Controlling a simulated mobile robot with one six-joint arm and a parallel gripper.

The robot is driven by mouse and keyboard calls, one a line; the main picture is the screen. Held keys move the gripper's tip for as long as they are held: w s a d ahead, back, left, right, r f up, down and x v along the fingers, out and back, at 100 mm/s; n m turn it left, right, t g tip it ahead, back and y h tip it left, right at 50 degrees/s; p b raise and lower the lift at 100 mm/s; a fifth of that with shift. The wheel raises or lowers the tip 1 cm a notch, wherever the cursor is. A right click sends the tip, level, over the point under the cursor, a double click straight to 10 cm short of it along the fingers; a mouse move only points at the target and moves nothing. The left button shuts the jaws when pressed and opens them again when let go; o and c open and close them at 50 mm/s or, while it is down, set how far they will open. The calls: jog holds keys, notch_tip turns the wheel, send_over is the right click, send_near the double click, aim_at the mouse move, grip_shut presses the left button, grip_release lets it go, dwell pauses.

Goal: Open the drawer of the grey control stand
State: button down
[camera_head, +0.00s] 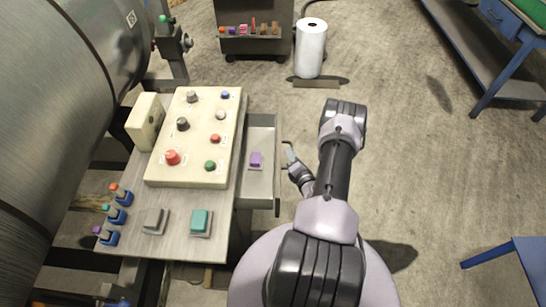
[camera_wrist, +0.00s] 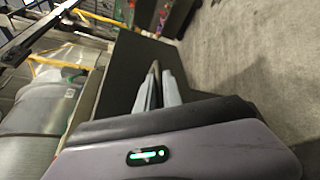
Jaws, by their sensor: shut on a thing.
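The grey control stand (camera_head: 175,233) is left of centre in the head view. Its drawer (camera_head: 262,133) is pulled out to the right, and a purple block (camera_head: 256,159) lies inside. A thin dark handle (camera_head: 286,142) stands off the drawer's right-hand front. My gripper (camera_head: 290,152) is at this handle, shut on it. In the wrist view my gripper's fingers (camera_wrist: 161,86) are close together in front of a dark flat panel (camera_wrist: 130,62), which looks like the drawer front. The fingers largely hide the handle there.
Buttons and knobs sit on the stand's cream panel (camera_head: 198,135). A large metal cylinder (camera_head: 50,110) fills the left side. A white roll (camera_head: 311,48) and a dark cabinet (camera_head: 255,38) stand at the back. A blue-framed bench (camera_head: 490,55) is at the upper right.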

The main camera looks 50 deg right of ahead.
jog(key=s+d+b, duration=0.2)
jog(key=s+d, duration=0.4)
jog(key=s, duration=0.1)
jog(key=shift+d, duration=0.15)
jog(key=c, duration=1.5)
grip_release()
jog(key=shift+s, duration=0.1)
jog(key=p+v, duration=0.3)
jog(key=v, duration=1.4)
jog(key=shift+s+a+p, duration=0.1)
jog(key=shift+a+p, duration=0.15)
jog(key=shift+p, duration=0.1)
